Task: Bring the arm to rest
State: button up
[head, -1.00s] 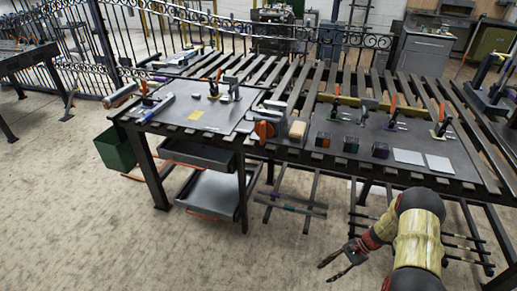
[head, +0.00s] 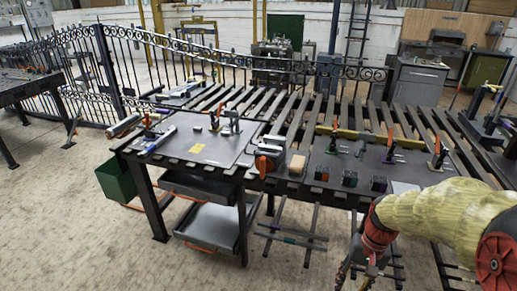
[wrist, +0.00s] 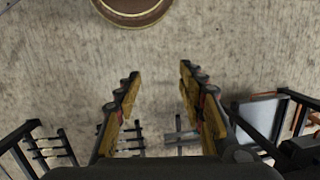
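My arm comes in from the right edge in the head view, its pale yellow sleeve bent over red and black joints. My gripper (head: 359,275) hangs pointing down in front of the slatted welding table (head: 310,194), low in the picture and partly cut off by the bottom edge. In the wrist view my gripper (wrist: 159,75) shows two yellow and black fingers spread apart, with only bare floor between them. It holds nothing.
The table carries clamps, small dark blocks (head: 349,178) and a metal plate (head: 200,143). Shelf trays (head: 213,226) and a green bin (head: 116,179) sit below left. An ornate iron gate (head: 150,60) stands behind. The concrete floor at front left is clear.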

jog(key=s+a+r+n+t+p, duration=0.1)
jog(key=s+a+r+t, duration=0.1)
jog(key=r, duration=0.5)
jog(key=s+a+r+n+t+h+p, duration=0.1)
jog(key=s+a+r+t, duration=0.1)
jog(key=s+r, duration=0.3)
jog(key=s+a+r+n+t+p, duration=0.1)
jog(key=s+a+r+n+t, duration=0.1)
jog(key=r, duration=0.7)
jog(key=shift+s+a+r+t+h, duration=0.35)
jog(key=shift+s+a, duration=0.2)
jog(key=shift+s, duration=0.6)
